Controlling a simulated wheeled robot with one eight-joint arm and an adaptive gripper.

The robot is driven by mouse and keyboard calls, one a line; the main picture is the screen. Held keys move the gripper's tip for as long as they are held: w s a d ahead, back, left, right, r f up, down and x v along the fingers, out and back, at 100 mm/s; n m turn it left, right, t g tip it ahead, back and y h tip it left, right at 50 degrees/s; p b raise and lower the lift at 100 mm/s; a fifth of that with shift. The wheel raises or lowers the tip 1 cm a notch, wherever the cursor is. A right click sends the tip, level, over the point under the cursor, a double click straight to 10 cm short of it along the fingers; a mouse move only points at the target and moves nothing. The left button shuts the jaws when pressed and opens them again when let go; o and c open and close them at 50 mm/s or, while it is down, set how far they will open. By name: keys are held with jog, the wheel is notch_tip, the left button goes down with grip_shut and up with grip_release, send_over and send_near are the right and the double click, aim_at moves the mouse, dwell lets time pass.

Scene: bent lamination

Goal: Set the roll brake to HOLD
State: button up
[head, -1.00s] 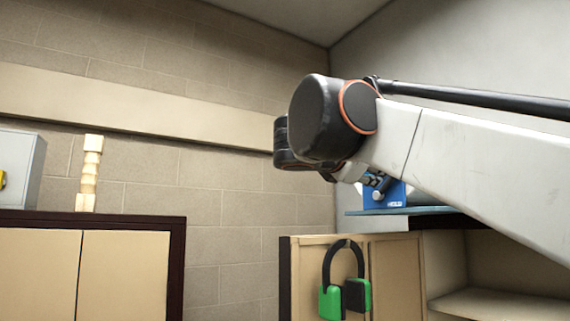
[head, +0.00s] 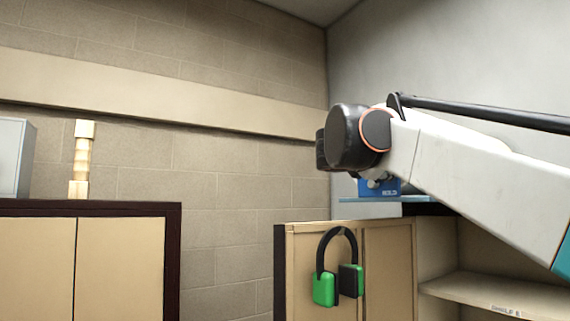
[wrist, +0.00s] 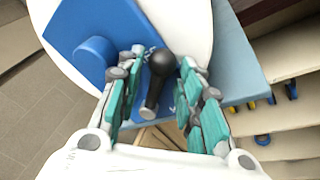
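The roll brake shows in the wrist view as a blue housing (wrist: 78,22) with a round blue knob (wrist: 95,58) against a large white disc (wrist: 185,25). In the head view part of a blue block (head: 378,188) with white lettering, too small to read, shows below my wrist. My fingers are hidden there.
The light-blue top (wrist: 232,50) borders open shelves (wrist: 290,60) holding blue and yellow items. In the head view, green-and-black earmuffs (head: 324,288) hang on a cabinet door (head: 390,275). A wooden turned post (head: 82,160) and grey box (head: 14,158) stand on the left cabinet.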

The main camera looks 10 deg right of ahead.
jog(key=shift+c, duration=0.3)
grip_shut()
jog(key=s+f+m+b, duration=0.1)
jog(key=m, duration=0.1)
jog(key=s+f+m+h+b, duration=0.1)
jog(key=m, duration=0.1)
jog(key=shift+f, duration=0.15)
jog(key=shift+w, duration=0.1)
